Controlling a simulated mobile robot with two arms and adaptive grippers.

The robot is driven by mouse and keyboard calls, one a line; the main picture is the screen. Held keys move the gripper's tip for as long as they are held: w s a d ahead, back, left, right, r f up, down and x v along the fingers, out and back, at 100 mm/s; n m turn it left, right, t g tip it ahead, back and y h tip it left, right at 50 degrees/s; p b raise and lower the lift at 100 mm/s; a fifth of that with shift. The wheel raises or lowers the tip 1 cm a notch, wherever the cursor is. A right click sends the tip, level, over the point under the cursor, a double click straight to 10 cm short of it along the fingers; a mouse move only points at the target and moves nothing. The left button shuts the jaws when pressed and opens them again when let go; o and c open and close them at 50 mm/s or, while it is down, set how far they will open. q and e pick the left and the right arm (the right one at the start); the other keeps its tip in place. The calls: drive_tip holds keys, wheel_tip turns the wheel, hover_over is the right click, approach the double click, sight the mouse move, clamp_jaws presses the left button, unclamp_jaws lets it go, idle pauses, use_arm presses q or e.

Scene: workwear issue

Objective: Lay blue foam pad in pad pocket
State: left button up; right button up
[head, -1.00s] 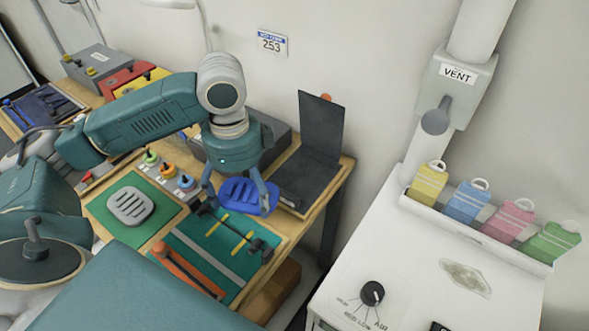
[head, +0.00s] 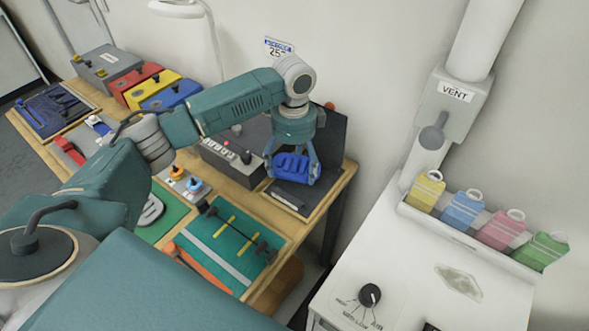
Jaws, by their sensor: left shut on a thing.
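The blue foam pad (head: 291,167) is slotted and hangs between the fingers of my left gripper (head: 292,176), which is shut on it. The gripper and pad are over the dark open case (head: 296,196) at the right end of the bench, with its lid (head: 332,140) standing up behind. Whether the pad touches the case I cannot tell. The pad pocket is not clearly distinguishable; the pad covers part of the case's inside. My right gripper is not in view.
A teal mat (head: 205,232) with a black bar and yellow strips lies in front. A grey pad (head: 150,210) on a green mat is partly hidden by my arm. A grey box (head: 228,160) stands beside the gripper. A white cabinet (head: 420,270) is at right.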

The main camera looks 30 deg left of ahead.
sight(295, 168)
use_arm(q)
wheel_tip(295, 168, down, 2)
drive_tip(key=shift+f+p, duration=0.2)
drive_tip(key=shift+p, duration=0.2)
drive_tip(key=shift+w+f, duration=0.2)
drive_tip(key=shift+f, duration=0.1)
drive_tip(key=shift+d+f, duration=0.1)
drive_tip(key=shift+f, duration=0.1)
drive_tip(key=o, duration=0.9)
drive_tip(key=shift+o, duration=0.9)
wheel_tip(295, 168, up, 12)
drive_tip(key=b, duration=0.2)
